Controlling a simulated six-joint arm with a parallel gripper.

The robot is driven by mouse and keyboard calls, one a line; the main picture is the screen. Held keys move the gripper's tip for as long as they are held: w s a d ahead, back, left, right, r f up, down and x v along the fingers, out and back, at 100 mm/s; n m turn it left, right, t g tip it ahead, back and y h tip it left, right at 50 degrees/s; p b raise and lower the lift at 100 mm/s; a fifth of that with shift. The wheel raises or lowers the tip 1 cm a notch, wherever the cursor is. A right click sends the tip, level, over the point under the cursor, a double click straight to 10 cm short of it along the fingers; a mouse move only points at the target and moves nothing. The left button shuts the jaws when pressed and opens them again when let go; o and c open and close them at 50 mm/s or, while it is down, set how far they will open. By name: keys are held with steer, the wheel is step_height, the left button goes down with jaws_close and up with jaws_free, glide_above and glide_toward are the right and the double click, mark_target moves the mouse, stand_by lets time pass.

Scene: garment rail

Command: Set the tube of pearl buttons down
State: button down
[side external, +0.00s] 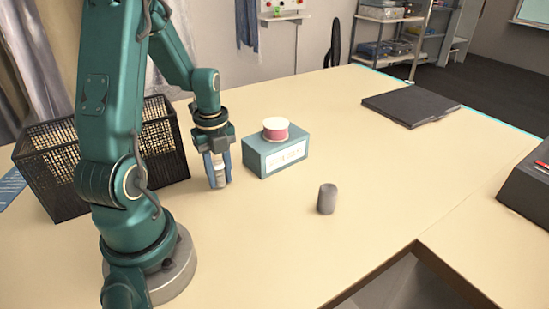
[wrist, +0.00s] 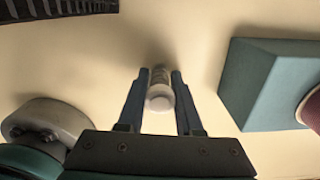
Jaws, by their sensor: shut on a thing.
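The tube of pearl buttons (side external: 219,174) is a small pale cylinder with a white cap, upright between the fingers of my gripper (side external: 217,165). In the wrist view the white cap of the tube (wrist: 160,97) shows between the two blue fingers of my gripper (wrist: 160,80), which is shut on it. The tube's lower end is at or very near the table top; I cannot tell whether it touches.
A teal box (side external: 273,154) with a red-and-white spool (side external: 275,129) on top stands just right of the gripper. A black mesh basket (side external: 165,150) is to the left. A grey cylinder (side external: 327,198) stands right of centre. A dark flat folder (side external: 410,107) lies farther back.

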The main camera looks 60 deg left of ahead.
mark_target(219, 162)
steer(key=shift+f, duration=0.15)
steer(key=c, duration=0.6)
jaws_free()
step_height(219, 162, up, 12)
steer(key=shift+r, duration=0.1)
steer(key=shift+w+d+r, duration=0.1)
steer(key=shift+d+r, duration=0.1)
steer(key=shift+d, duration=0.1)
steer(key=shift+s+d+r+n+t, duration=0.45)
steer(key=shift+d+n+t, duration=0.5)
steer(key=shift+d+n, duration=2)
steer(key=shift+s+d+r+n+t, duration=0.45)
steer(key=shift+d+n+t, duration=0.45)
steer(key=shift+d+n, duration=2)
steer(key=shift+s+d+r+n+t, duration=0.45)
steer(key=shift+d+n+t, duration=0.5)
steer(key=shift+d+n, duration=2)
